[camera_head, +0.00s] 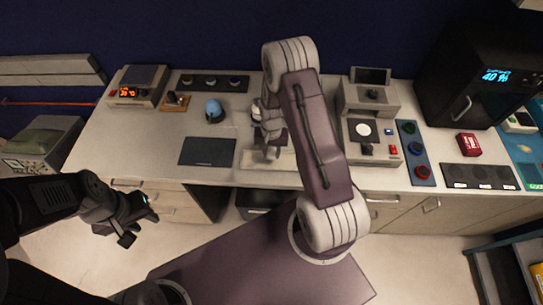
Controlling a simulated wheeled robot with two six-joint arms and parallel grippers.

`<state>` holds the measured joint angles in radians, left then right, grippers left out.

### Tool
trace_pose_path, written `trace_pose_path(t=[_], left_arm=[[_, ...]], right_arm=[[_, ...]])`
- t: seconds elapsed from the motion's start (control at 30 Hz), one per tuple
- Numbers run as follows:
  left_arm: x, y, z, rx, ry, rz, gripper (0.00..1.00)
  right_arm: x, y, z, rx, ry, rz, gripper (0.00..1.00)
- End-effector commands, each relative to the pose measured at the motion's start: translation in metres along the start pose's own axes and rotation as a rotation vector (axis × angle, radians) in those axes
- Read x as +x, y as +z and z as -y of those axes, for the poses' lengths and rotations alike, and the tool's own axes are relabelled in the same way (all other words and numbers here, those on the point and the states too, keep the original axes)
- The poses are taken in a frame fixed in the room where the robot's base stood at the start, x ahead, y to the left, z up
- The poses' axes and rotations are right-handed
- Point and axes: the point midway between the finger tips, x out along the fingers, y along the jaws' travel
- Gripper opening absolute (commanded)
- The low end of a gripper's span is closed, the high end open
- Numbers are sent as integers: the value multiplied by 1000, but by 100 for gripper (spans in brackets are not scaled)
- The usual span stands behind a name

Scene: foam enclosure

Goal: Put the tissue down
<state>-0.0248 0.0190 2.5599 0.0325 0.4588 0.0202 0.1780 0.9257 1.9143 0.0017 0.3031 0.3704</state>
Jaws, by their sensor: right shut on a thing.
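My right gripper (271,152) reaches down over the front middle of the worktable, above a pale rectangular mat (285,161). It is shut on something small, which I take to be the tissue. The tissue is mostly hidden by the fingers and wrist, and I cannot make out its shape or whether it touches the mat. My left gripper (138,222) is open and empty, in front of the table's left drawers and away from its top.
A dark flat pad (208,151) lies left of the mat, with a blue rounded object (214,110) behind it. A grey device (367,130) stands to the right. A scale with a red display (138,86) is at the back left. A black oven-like box (478,80) stands at the far right.

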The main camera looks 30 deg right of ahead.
Motion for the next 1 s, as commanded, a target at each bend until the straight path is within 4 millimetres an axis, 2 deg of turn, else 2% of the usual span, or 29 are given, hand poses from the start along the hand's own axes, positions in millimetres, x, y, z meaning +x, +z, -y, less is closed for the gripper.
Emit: trace_pose_path(t=[0.3, 0.67, 0.7, 0.73, 0.77, 1.0], left_arm=[[-14, -2, 0, 0, 0, 0, 36], [-8, -1, 0, 0, 0, 0, 36], [-10, -1, 0, 0, 0, 0, 36], [-10, -1, 0, 0, 0, 0, 36], [-10, -1, 0, 0, 0, 0, 36], [-10, -1, 0, 0, 0, 0, 36]], right_arm=[[39, 0, -1, 0, 1, 2, 0], [46, 0, -1, 0, 0, 1, 0], [44, 0, -1, 0, 0, 0, 42], [43, 0, -1, 0, 0, 0, 50], [43, 0, -1, 0, 0, 1, 53], [43, 0, -1, 0, 0, 1, 53]])
